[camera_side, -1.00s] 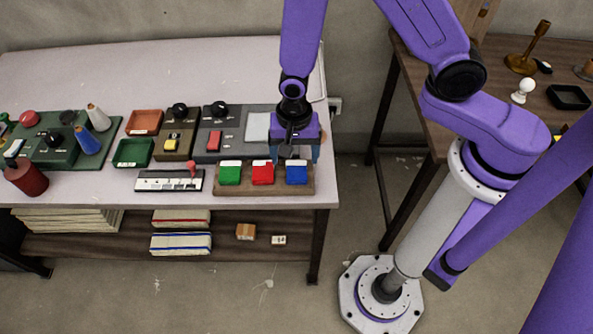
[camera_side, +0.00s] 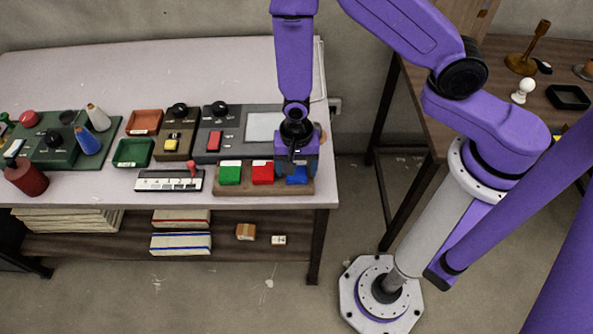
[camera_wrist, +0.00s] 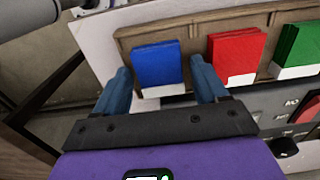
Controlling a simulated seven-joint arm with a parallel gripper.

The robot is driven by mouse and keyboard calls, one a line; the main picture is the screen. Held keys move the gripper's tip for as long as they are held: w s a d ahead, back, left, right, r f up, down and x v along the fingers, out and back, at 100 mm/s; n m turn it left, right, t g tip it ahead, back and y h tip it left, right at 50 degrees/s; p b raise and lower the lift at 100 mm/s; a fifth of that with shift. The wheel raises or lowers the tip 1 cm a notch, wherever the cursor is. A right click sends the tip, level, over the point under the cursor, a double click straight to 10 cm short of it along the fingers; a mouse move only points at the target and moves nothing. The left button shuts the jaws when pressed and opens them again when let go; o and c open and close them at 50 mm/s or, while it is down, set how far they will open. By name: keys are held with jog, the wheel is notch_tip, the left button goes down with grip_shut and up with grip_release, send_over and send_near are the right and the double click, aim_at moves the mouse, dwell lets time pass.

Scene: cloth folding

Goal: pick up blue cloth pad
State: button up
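The blue cloth pad (camera_side: 297,178) sits at the right end of a wooden rack on the table, partly hidden by my gripper in the side view. In the wrist view the blue pad (camera_wrist: 158,65) stands in the wooden rack (camera_wrist: 194,33), with a white strip along its near edge. My gripper (camera_wrist: 158,75) is open, with one blue finger on either side of the blue pad's near part and nothing between them in its grip. In the side view my gripper (camera_side: 297,172) is low over the rack's right end. I cannot tell whether the fingers touch the pad.
A red pad (camera_side: 263,173) and a green pad (camera_side: 230,173) share the rack, the red one close beside the blue. A grey panel (camera_side: 232,133) with a red switch lies behind. The table's right edge (camera_side: 331,170) is near.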

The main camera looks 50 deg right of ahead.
jog(key=c, duration=0.7)
jog(key=shift+r, duration=0.1)
jog(key=shift+c, duration=0.2)
jog(key=shift+r, duration=0.75)
jog(key=s+d+r, duration=0.6)
jog(key=s+r, duration=0.5)
jog(key=s, duration=0.1)
jog(key=shift+s+d+r, duration=0.15)
jog(key=shift+s+d, duration=0.05)
jog(key=shift+s, duration=0.05)
